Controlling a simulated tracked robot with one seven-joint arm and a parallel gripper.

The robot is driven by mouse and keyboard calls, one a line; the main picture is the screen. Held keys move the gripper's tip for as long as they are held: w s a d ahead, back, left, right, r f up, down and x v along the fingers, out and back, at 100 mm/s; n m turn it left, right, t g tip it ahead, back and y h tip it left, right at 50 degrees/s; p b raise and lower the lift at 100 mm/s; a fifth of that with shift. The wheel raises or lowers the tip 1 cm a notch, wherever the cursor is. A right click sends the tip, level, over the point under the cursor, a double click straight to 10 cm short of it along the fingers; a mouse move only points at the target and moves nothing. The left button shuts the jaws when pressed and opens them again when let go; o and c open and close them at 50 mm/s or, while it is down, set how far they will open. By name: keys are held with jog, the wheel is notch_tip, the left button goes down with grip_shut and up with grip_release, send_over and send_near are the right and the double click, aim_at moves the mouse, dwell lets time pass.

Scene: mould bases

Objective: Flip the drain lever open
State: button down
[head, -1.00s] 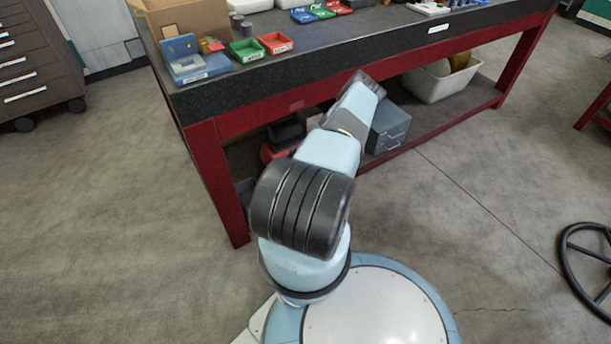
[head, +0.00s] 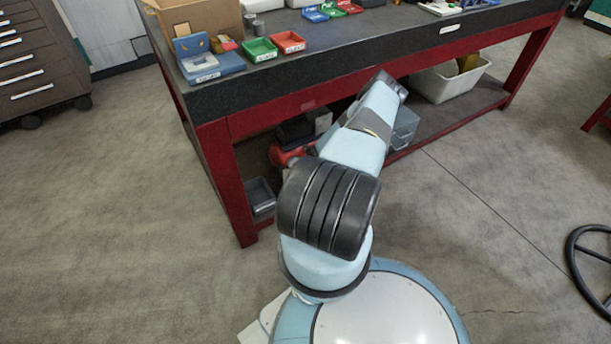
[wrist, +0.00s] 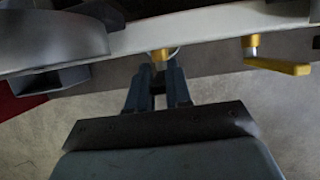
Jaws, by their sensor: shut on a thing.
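In the wrist view a pale rail or panel edge crosses the top, with two brass fittings under it. My gripper (wrist: 158,85) is below the middle brass fitting (wrist: 161,56), its two dark fingers close together. It is shut on what seems to be that fitting's lever, the drain lever, mostly hidden between the fingers. A second fitting to the right carries a yellow lever (wrist: 280,66) pointing right, clear of my gripper. In the head view my gripper is hidden beyond my arm, at the bench front.
The red-framed workbench (head: 420,57) stands ahead, with small trays and a cardboard box (head: 205,17) on top. Its lower shelf holds a white bin (head: 445,84) and a grey case (head: 404,130). A black wheel (head: 590,262) is at right. Floor on the left is free.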

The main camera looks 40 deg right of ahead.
jog(key=c, duration=1.1)
grip_release()
jog(key=shift+f, duration=0.1)
jog(key=v, duration=1.3)
jog(key=shift+s+r, duration=0.15)
jog(key=shift+r, duration=0.2)
